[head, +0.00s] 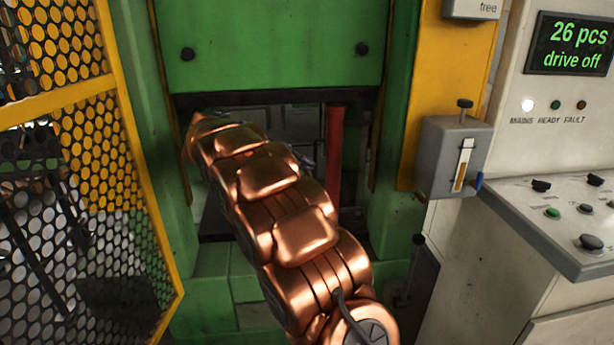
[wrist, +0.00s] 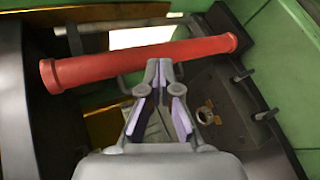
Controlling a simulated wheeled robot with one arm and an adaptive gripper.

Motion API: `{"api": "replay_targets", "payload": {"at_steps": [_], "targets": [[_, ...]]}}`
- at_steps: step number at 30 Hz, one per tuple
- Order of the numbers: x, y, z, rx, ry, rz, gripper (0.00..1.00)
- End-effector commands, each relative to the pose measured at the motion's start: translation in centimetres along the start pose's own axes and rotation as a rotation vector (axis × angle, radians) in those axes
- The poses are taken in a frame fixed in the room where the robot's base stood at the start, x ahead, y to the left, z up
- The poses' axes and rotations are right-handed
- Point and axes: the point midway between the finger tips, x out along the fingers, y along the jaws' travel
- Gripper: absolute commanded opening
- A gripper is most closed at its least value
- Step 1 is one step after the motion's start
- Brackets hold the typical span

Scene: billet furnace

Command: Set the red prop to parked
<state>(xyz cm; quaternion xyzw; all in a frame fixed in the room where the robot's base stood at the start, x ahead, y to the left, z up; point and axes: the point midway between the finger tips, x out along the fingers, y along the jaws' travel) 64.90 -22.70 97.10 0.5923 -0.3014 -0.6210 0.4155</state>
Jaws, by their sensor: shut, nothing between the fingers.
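The red prop (head: 335,150) is a red tube standing upright in the opening of the green machine, near its right side, partly hidden by my copper arm. In the wrist view the red prop (wrist: 140,60) runs across the picture, with a flared collar at its left end. My gripper (wrist: 160,65) is shut and empty, its fingertips pointing at the middle of the prop. I cannot tell whether they touch it. In the head view the gripper is hidden behind my arm, inside the opening.
A green guard plate (head: 275,45) hangs above the opening. A yellow mesh fence (head: 115,130) stands at left. At right are a grey box (head: 447,150) with a slot, a control desk (head: 560,215) and a display (head: 570,45) reading "26 pcs drive off".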

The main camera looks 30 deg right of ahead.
Motion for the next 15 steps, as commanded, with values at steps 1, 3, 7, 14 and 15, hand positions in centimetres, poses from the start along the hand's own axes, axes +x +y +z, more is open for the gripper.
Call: {"api": "replay_targets", "payload": {"at_steps": [1, 3, 7, 14, 15], "targets": [[0.8, -0.7, -1.7, 0.002, 0.004, 0.033, 0.0], [1.4, -0.8, -3.5, 0.003, 0.007, 0.082, 0.0], [2.2, -1.1, -6.8, 0.014, 0.016, 0.169, 0.0], [3.5, -2.6, -11.9, 0.042, 0.032, 0.315, 0.0], [3.6, -2.8, -12.6, 0.052, 0.036, 0.338, 0.0]]}}
